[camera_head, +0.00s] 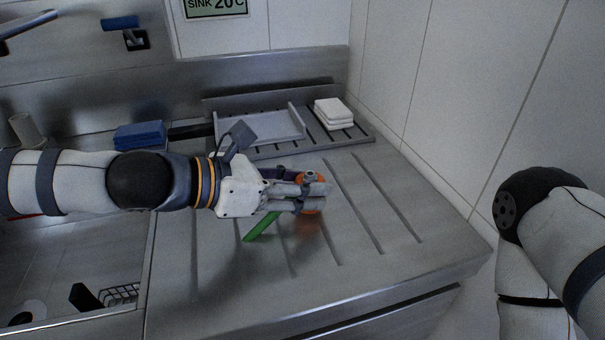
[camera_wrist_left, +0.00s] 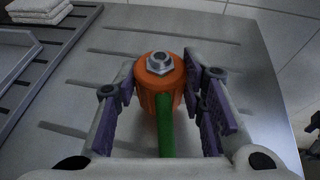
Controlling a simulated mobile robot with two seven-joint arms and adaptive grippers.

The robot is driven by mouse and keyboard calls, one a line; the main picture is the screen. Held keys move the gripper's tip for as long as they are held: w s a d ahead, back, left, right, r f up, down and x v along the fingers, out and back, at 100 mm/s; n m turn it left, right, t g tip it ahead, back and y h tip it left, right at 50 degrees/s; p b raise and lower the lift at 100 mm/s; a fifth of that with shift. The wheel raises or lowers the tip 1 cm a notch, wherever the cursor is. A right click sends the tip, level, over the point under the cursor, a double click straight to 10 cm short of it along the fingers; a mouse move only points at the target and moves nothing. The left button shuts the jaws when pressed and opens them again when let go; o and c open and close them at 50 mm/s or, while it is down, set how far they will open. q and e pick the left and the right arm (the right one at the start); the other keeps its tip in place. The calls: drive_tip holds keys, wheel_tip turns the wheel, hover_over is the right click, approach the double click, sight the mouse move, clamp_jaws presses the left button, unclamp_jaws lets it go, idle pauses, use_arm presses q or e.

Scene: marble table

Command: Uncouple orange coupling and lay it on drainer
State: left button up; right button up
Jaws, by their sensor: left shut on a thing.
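The orange coupling (camera_head: 313,204) is held in my left gripper (camera_head: 314,193), above the grooved steel drainer (camera_head: 395,262). In the left wrist view the coupling (camera_wrist_left: 148,92) sits between the purple finger pads, with a metal nut (camera_wrist_left: 160,63) on top. A green bar (camera_head: 261,227) runs from beside the coupling down to the left; it also shows in the left wrist view (camera_wrist_left: 165,130). I cannot tell whether the bar is joined to the coupling. The fingers hide part of the coupling in the head view. My right arm is at the right edge, its gripper out of frame.
A grey tray (camera_head: 262,126) and stacked white cloths (camera_head: 333,113) stand on a slatted rack behind. A blue block (camera_head: 139,134) and a beige cup (camera_head: 26,130) are at back left. The sink basin (camera_head: 60,262) is left. The drainer's front right is clear.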

use_arm(q)
drive_tip(key=shift+f, duration=0.65)
idle(0.5)
drive_tip(key=o, duration=1.4)
drive_tip(key=shift+c, duration=0.2)
drive_tip(key=shift+r, duration=0.1)
drive_tip(key=v, duration=1)
drive_tip(key=shift+s+a+r, duration=0.15)
drive_tip(key=shift+a+r, duration=0.05)
drive_tip(key=shift+a, duration=0.05)
drive_tip(key=shift+s+a+r, duration=0.15)
drive_tip(key=shift+s+a, duration=0.15)
drive_tip(key=shift+a, duration=0.3)
